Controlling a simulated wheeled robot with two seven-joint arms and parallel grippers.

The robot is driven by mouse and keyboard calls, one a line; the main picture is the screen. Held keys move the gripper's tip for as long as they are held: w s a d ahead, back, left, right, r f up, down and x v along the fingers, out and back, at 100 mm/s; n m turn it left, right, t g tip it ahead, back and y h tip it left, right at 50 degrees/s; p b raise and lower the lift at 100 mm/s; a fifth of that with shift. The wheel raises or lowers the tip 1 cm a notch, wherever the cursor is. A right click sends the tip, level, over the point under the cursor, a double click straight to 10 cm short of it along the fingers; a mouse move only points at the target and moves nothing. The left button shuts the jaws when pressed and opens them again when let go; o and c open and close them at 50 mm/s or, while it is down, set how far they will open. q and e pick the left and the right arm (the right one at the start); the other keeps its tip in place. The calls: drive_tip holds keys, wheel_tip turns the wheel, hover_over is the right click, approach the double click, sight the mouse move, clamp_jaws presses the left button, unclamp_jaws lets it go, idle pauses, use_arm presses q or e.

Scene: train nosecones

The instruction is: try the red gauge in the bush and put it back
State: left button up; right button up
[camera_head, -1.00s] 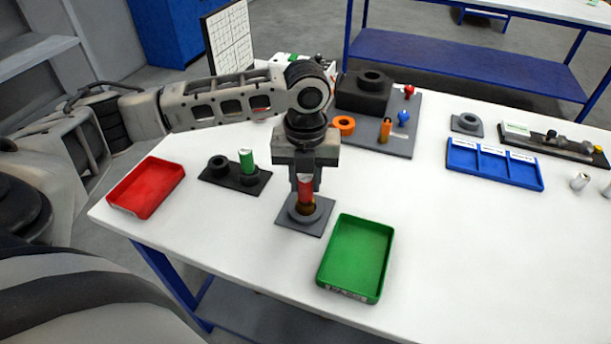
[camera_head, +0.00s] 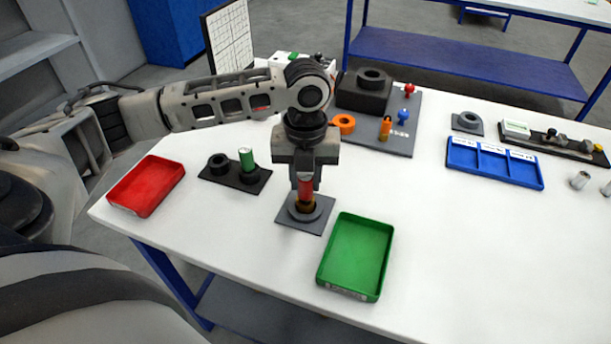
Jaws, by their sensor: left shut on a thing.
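My left gripper (camera_head: 305,184) points straight down and is shut on the red gauge (camera_head: 305,190). The gauge is upright, directly over the brass-coloured bush (camera_head: 305,205) in the round holder on a grey plate (camera_head: 287,220). The gauge's lower end meets the bush in this view; I cannot tell how deep it sits. A black stand (camera_head: 232,179) to the left has two round seats. The green gauge (camera_head: 246,158) stands in its right seat, and its left seat (camera_head: 219,163) is empty. My right gripper is out of view.
A red tray (camera_head: 146,187) lies at the left and a green tray (camera_head: 356,257) at the front right of the plate. A blue divided tray (camera_head: 494,163) is farther right. A grey board (camera_head: 398,146) with an orange ring and knobs stands behind. The table's right front is clear.

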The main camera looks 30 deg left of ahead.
use_arm(q)
drive_tip(key=shift+f, duration=0.5)
idle(1.2)
drive_tip(key=shift+r, duration=3.8)
